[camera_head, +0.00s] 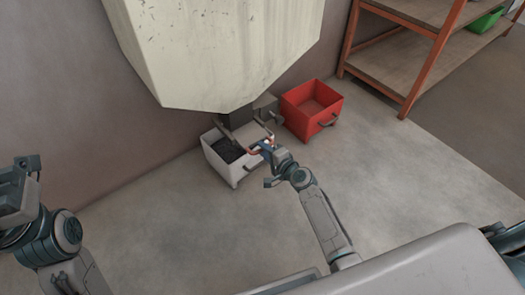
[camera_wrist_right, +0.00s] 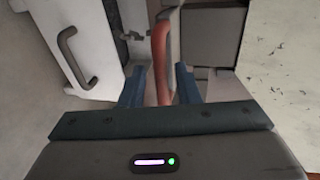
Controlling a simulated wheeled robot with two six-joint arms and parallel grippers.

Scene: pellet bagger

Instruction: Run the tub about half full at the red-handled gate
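The white tub (camera_head: 233,172) stands on the floor under the cream hopper's outlet, with dark pellets (camera_head: 226,150) inside. Their level is hard to judge because the outlet and my arm cover part of the tub. The red handle (camera_wrist_right: 161,62) of the gate runs between the fingers of my right gripper (camera_wrist_right: 161,88), with a narrow gap showing on each side. In the head view my right gripper (camera_head: 266,148) is at the outlet, over the tub's right side. My left gripper (camera_head: 28,165) is raised at the left edge, away from the tub; its finger opening is unclear.
The cream hopper (camera_head: 215,50) hangs low over the tub. A red tub (camera_head: 312,105) stands just right of the outlet and looks empty. An orange-framed shelf (camera_head: 410,60) with a green bin (camera_head: 487,20) is at upper right. The floor in front is clear.

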